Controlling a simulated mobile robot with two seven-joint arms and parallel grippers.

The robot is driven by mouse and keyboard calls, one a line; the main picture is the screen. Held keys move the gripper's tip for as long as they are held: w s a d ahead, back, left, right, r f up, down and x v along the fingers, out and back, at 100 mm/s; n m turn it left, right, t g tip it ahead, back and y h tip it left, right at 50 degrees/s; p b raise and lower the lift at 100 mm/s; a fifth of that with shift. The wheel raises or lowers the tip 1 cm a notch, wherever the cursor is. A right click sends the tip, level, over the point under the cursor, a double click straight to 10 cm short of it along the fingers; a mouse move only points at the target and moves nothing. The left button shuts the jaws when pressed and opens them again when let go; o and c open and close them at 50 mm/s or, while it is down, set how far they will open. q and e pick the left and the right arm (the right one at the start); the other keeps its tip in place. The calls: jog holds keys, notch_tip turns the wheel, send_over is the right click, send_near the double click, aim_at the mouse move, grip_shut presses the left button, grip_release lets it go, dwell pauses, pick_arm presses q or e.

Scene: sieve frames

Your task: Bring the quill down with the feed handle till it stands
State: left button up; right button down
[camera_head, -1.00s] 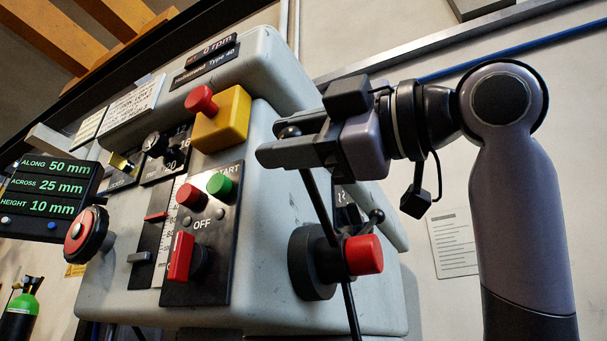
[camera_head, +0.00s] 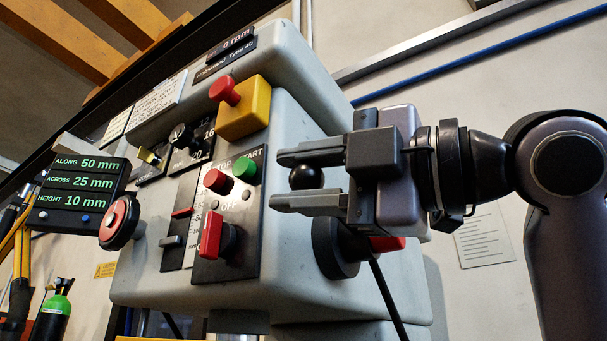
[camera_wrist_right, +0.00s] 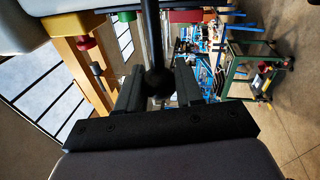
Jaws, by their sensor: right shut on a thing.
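The feed handle has a dark round hub (camera_head: 336,248) with a red cap (camera_head: 388,243) on the right side of the grey machine head. My right gripper (camera_head: 306,178) is shut on the black ball knob (camera_head: 306,175) of one handle bar, in front of the hub and above it in the head view. The right wrist view shows the knob (camera_wrist_right: 157,82) between the fingers, with its bar (camera_wrist_right: 152,35) running up out of the picture. Another bar (camera_head: 388,295) slants down from the hub. I cannot clearly make out the quill. My left gripper is not in view.
The front panel carries a red stop button (camera_head: 217,181), a green start button (camera_head: 244,171) and a red switch (camera_head: 211,235). A yellow emergency-stop box (camera_head: 243,108) sits above. A scale with a red pointer (camera_head: 182,212) is left of the panel. The readout (camera_head: 82,187) shows height 10 mm.

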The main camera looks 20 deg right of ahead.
jog(key=c, duration=0.8)
grip_release()
jog(key=shift+s, duration=0.1)
jog(key=shift+o, duration=0.2)
jog(key=shift+b+v, duration=0.5)
jog(key=shift+v, duration=3.05)
